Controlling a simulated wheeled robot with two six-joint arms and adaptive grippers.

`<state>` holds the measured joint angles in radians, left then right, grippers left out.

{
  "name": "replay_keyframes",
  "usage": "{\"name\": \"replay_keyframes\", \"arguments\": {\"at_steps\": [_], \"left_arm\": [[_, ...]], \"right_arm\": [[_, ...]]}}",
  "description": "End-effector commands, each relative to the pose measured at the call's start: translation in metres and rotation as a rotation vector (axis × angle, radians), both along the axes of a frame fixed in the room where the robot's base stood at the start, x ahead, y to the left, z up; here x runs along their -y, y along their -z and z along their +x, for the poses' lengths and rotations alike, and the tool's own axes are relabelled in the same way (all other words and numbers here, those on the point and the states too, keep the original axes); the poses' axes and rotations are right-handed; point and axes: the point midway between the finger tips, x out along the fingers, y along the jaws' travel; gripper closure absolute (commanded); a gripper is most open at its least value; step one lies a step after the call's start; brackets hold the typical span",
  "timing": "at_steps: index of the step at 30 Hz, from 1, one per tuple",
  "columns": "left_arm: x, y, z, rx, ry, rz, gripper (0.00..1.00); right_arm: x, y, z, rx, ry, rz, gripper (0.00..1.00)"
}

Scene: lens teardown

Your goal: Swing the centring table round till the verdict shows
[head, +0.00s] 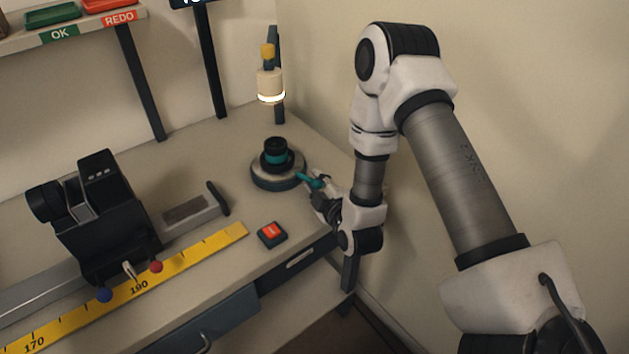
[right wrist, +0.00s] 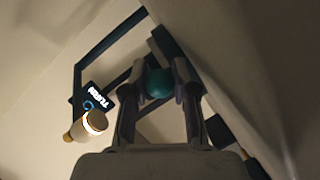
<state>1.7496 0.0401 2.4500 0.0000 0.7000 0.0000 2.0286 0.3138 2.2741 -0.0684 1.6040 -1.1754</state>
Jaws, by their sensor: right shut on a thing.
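The centring table (head: 275,180) is a round, dark-sided turntable on the bench's right part. A black lens with a teal band (head: 275,155) stands upright on it. A teal handle (head: 309,180) sticks out from its right side. My right gripper (head: 318,187) is shut on this handle; the handle's teal knob (right wrist: 158,84) shows between the fingers in the right wrist view. A small dark display (right wrist: 95,101) there reads "TURN" beside a blue curved arrow. The lamp-like head (head: 269,85) with a lit ring hangs above the lens. My left gripper is not in view.
A red button box (head: 272,235) sits in front of the table. A yellow ruler (head: 190,264) and a black device on a rail (head: 105,215) lie to the left. OK (head: 59,34) and REDO (head: 119,19) trays stand on the shelf. The wall is close on the right.

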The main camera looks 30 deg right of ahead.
Motion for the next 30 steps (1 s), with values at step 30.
{"name": "replay_keyframes", "arguments": {"at_steps": [30], "left_arm": [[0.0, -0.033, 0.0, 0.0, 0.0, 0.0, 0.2]], "right_arm": [[0.021, -0.002, 0.003, 0.005, -0.169, -0.003, 0.62]]}}
